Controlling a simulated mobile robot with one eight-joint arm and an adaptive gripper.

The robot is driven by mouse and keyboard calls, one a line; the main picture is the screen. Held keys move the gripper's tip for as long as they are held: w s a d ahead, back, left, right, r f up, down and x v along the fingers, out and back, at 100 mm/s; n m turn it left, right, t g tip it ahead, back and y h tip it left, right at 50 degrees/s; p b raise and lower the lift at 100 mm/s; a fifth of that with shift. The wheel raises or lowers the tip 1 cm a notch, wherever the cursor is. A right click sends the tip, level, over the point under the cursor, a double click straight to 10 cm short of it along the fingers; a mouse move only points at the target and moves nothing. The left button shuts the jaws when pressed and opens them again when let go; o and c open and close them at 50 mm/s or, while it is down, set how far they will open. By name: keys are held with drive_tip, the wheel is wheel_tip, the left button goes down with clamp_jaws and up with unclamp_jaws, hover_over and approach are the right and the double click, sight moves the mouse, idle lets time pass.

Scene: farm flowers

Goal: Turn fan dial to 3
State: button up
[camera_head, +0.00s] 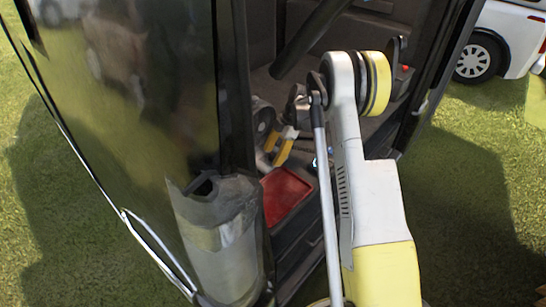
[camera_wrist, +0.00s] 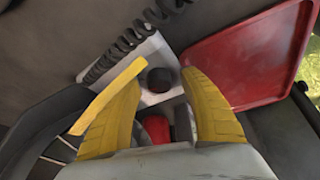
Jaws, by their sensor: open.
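A dark round knob (camera_wrist: 160,80), which looks like the fan dial, sits on a light grey panel (camera_wrist: 148,98) in the wrist view. No numbers or pointer can be read on it. My gripper (camera_wrist: 165,69) is open, with one yellow finger on each side of the knob. Whether the fingers touch it cannot be told. In the head view my gripper (camera_head: 284,148) reaches inside the dark vehicle cab, and the knob cannot be made out there.
A red tray (camera_wrist: 250,62) lies right of the panel; it also shows in the head view (camera_head: 284,195). A black coiled cord (camera_wrist: 122,44) runs above the panel. A dark wheel-like rim (camera_wrist: 48,135) is at left. A red part (camera_wrist: 183,122) shows between the fingers. The cab's door frame (camera_head: 235,90) stands left of my arm.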

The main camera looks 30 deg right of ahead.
clamp_jaws()
drive_tip(key=m+t, duration=0.1)
drive_tip(key=m, duration=0.1)
drive_tip(key=m+t, duration=0.1)
drive_tip(key=m, duration=0.2)
drive_tip(key=shift+s+h, duration=0.1)
drive_tip(key=shift+h, duration=0.3)
unclamp_jaws()
